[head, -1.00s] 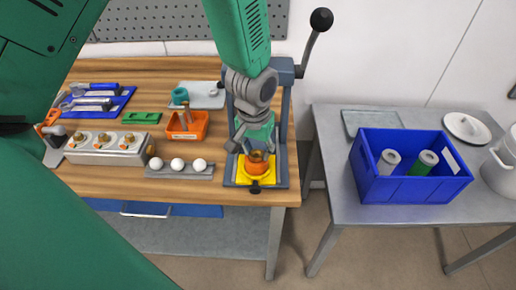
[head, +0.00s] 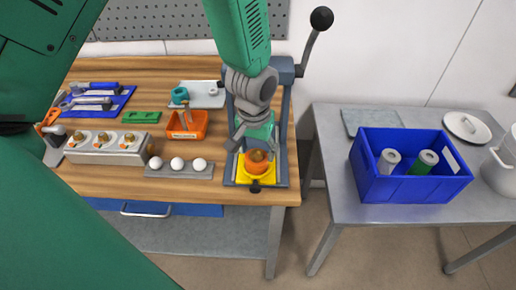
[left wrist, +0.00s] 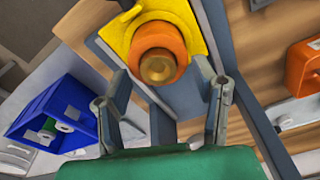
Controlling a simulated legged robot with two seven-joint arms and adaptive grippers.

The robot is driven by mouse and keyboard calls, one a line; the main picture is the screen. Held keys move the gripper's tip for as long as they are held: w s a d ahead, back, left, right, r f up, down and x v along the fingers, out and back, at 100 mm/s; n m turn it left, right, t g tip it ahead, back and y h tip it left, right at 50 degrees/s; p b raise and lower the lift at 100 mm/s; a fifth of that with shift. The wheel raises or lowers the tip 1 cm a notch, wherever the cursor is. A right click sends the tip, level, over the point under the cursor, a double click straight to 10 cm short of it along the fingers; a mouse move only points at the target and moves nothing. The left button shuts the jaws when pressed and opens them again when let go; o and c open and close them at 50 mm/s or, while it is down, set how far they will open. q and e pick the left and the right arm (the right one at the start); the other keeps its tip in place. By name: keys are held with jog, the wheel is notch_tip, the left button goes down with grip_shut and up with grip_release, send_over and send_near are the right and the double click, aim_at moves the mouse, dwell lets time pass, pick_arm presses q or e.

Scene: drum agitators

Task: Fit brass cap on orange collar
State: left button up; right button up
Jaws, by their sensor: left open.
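The orange collar (head: 257,167) stands upright on a yellow plate (head: 243,177) at the base of the lever press. The brass cap (head: 257,155) sits at the collar's top, and in the left wrist view the brass cap (left wrist: 158,67) lies centred within the orange ring (left wrist: 155,35). I cannot tell how fully it is seated. My left gripper (head: 256,147) is open just above the cap. In the left wrist view its two fingers stand apart on either side of the cap, with nothing between them held. My right gripper is out of view.
The dark press frame (head: 285,125) with its ball-ended lever (head: 321,20) rises close around my left gripper. Left are a block with several brass caps (head: 105,147), white balls on a grey rack (head: 178,171) and an orange bin (head: 187,125). A blue crate (head: 410,185) stands right.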

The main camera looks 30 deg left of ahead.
pick_arm(q)
notch_tip(320, 180, up, 12)
jog(key=s, duration=0.1)
jog(key=shift+d, duration=0.2)
jog(key=shift+s+f, duration=0.1)
jog(key=shift+f, duration=0.05)
dwell(0.4)
